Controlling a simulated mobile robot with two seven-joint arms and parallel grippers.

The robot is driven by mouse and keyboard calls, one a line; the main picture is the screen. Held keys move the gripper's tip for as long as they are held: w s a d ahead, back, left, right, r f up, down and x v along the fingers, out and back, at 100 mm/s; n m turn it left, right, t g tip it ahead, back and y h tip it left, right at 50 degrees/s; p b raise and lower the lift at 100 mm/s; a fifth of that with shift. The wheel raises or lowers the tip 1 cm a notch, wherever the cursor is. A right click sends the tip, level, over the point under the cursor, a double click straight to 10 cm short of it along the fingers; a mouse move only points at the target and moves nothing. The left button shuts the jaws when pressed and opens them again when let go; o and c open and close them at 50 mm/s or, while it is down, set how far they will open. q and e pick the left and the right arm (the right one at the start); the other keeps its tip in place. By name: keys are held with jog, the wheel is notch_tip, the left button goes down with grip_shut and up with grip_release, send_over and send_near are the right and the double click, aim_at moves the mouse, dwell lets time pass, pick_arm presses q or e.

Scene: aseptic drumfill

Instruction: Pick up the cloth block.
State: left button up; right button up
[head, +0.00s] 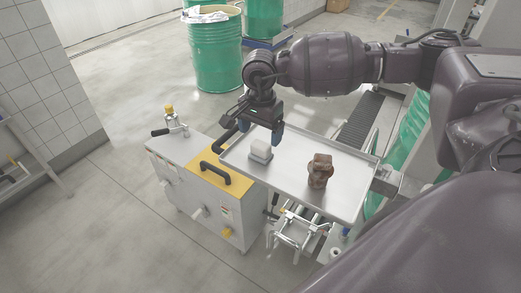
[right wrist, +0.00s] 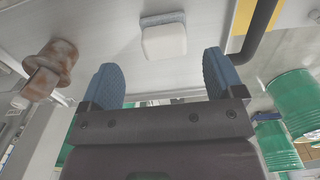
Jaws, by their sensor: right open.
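The cloth block (head: 261,147) is a small white block with a grey layer, lying on the left part of a metal tray (head: 299,180). It also shows in the right wrist view (right wrist: 164,41), at the top middle, with its grey layer against the tray. My right gripper (head: 260,133) is open, with blue fingers, just behind and above the block in the head view. In the right wrist view, the fingers (right wrist: 160,64) are spread and empty, with the block ahead of the gap and apart from both. My left gripper is not in view.
A rusty brown fitting (head: 320,171) stands on the tray, right of the block. A white machine with a yellow top (head: 212,172) and black handle adjoins the tray's left side. Green drums (head: 215,55) stand behind. The tray is bare between block and fitting.

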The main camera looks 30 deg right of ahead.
aim_at(261, 144)
jog(key=shift+w+d+f+p, duration=0.15)
jog(key=shift+f+p, duration=0.15)
jog(key=shift+f, duration=1.15)
jog(key=shift+w+d+f+p, duration=0.15)
jog(key=shift+f+p, duration=0.1)
jog(key=shift+f, duration=1.15)
jog(key=shift+c, duration=0.4)
jog(key=c, duration=0.9)
